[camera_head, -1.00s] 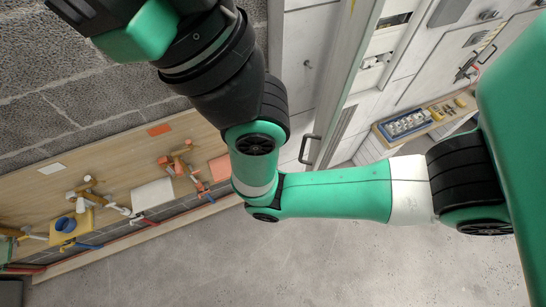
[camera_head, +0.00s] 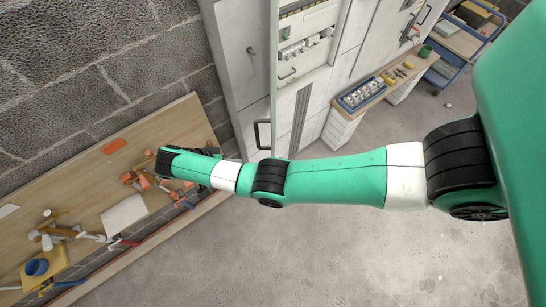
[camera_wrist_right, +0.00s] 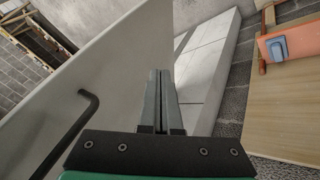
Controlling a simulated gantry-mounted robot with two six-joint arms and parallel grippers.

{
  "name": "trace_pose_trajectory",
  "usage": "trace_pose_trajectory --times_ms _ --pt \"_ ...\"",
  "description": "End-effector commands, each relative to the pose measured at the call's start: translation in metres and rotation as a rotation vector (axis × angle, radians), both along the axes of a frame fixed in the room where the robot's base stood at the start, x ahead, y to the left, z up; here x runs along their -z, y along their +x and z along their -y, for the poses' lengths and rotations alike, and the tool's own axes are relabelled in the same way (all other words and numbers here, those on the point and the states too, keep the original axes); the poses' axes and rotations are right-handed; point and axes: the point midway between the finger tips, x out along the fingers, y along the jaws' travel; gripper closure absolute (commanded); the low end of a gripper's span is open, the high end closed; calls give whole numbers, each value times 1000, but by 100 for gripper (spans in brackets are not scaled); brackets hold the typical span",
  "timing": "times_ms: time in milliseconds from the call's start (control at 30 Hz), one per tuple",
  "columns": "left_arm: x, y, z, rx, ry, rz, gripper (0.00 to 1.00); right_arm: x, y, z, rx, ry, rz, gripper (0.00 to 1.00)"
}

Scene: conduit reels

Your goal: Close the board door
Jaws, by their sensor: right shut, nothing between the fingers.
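The board door (camera_head: 237,85) stands open in the head view, a tall pale panel beside the board's exposed interior (camera_head: 305,45). Its dark bar handle (camera_head: 262,134) is near its lower end. In the right wrist view the door (camera_wrist_right: 115,65) is a broad grey panel on the left, with the bent black handle (camera_wrist_right: 75,130) on it. My right gripper (camera_wrist_right: 159,75) is shut and empty, its fingers to the right of the handle and overlapping the panel's right edge in the picture. Contact with the door cannot be told. In the head view its fingers are mostly hidden. My left gripper is out of view.
A wooden bench (camera_head: 95,175) with tools runs along the block wall at left. A small workbench with a blue tray (camera_head: 362,95) stands right of the board. A blue trolley (camera_head: 455,60) is at the upper right.

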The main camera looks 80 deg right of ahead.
Motion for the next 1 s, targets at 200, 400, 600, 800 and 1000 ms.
trace_pose_trajectory --times_ms 200,400,600,800,1000 --pt "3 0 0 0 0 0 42 8 -6 7 13 -5 -10 100" --pt "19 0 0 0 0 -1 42 32 -17 19 14 -6 -9 100" --pt "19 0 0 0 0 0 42 62 -34 39 15 -7 -11 100" --pt "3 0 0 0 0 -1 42 77 -57 54 13 -7 -8 100" --pt "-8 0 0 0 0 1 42 81 -80 58 14 -7 -7 100"
